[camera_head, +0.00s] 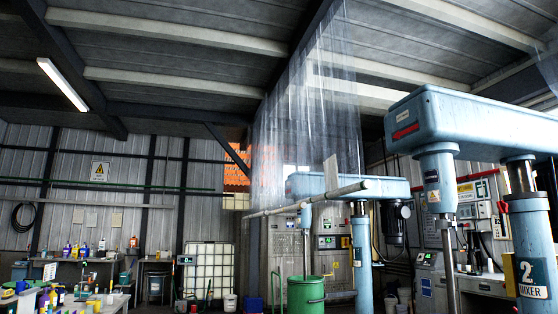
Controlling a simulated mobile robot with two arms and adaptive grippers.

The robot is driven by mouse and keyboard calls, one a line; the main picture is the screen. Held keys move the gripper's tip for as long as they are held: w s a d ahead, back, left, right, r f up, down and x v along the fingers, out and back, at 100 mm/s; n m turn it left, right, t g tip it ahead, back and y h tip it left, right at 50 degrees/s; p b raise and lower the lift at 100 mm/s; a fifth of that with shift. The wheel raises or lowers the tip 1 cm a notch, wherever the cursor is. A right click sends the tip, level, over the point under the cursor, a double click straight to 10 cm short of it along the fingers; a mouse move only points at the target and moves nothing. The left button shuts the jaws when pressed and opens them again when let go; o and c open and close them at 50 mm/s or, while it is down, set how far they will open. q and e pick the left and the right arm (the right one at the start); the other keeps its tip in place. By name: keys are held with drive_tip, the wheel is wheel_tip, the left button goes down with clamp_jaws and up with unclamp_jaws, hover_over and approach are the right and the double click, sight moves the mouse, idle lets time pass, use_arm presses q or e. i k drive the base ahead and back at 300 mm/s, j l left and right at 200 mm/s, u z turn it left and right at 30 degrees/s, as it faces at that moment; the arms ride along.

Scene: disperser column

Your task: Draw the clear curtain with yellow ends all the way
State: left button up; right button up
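A clear strip curtain (308,110) hangs from a dark roof beam in the middle of the view. It is bunched at the right and spreads to the left. I cannot make out yellow ends on it. I cannot tell whether the pole touches the curtain. Another clear sheet (547,68) shows at the top right edge. Neither of my grippers is in view.
Blue mixer columns (527,240) with a large blue head (470,122) stand at the right. A green drum (306,296) stands below the pole. A white caged tank (209,270) is at the back. Benches with bottles (75,251) are at the left.

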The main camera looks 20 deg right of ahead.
sight(299, 206)
drive_tip(key=i+z, duration=0.2)
drive_tip(key=i, duration=0.85)
drive_tip(key=i+u, duration=0.1)
drive_tip(key=i, duration=2)
drive_tip(key=i+j+z, duration=0.2)
drive_tip(key=i, duration=1.85)
drive_tip(key=i+l+z, duration=0.2)
drive_tip(key=i, duration=0.5)
drive_tip(key=i+j+z, duration=0.1)
drive_tip(key=i+z, duration=0.15)
drive_tip(key=i, duration=0.45)
drive_tip(key=i+j+z, duration=0.2)
drive_tip(key=i, duration=0.5)
